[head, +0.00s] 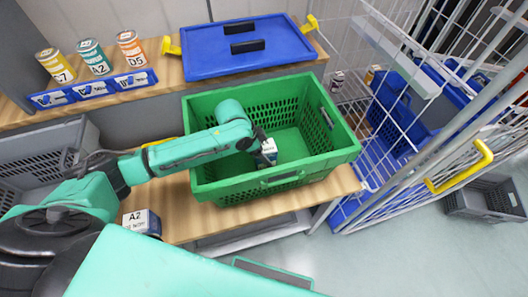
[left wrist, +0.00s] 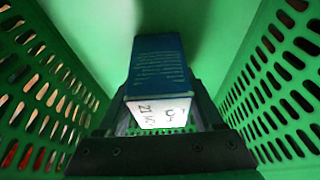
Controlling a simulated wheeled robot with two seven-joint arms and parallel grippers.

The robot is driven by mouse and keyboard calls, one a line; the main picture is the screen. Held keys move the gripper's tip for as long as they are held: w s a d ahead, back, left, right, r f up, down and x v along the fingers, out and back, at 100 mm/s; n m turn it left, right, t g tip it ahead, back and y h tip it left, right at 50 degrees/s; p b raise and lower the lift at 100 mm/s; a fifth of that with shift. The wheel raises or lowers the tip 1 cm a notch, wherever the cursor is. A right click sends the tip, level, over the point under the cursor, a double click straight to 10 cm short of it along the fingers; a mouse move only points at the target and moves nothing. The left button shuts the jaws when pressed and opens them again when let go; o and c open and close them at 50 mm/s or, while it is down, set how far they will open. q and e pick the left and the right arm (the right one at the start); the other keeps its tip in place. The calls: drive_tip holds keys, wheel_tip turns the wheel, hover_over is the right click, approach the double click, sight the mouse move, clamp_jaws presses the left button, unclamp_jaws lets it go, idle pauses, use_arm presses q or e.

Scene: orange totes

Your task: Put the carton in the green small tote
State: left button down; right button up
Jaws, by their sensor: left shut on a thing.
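The green small tote (head: 342,155) stands open on the wooden bench. My left gripper (head: 262,143) reaches down inside it and is shut on the carton (head: 268,151), a small box with a white labelled face. In the left wrist view the carton (left wrist: 158,65) shows a dark blue printed side and a white end, between the dark fingers of the gripper (left wrist: 160,125). The tote's perforated green walls (left wrist: 275,70) rise on both sides. I cannot tell whether the carton touches the tote's floor. My right gripper is not in view.
A blue lid (head: 205,48) lies behind the tote. Cans, among them an orange D5 can (head: 130,48), stand at the back left behind blue label holders. A box marked A2 (head: 142,222) sits at the front left. A white wire cage (head: 400,120) stands right of the tote.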

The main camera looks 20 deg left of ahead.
use_arm(q)
drive_tip(key=shift+c, duration=0.2)
unclamp_jaws()
drive_tip(key=shift+s+f, duration=0.1)
drive_tip(key=v, duration=1.2)
drive_tip(key=shift+r, duration=0.25)
drive_tip(key=shift+d, duration=0.1)
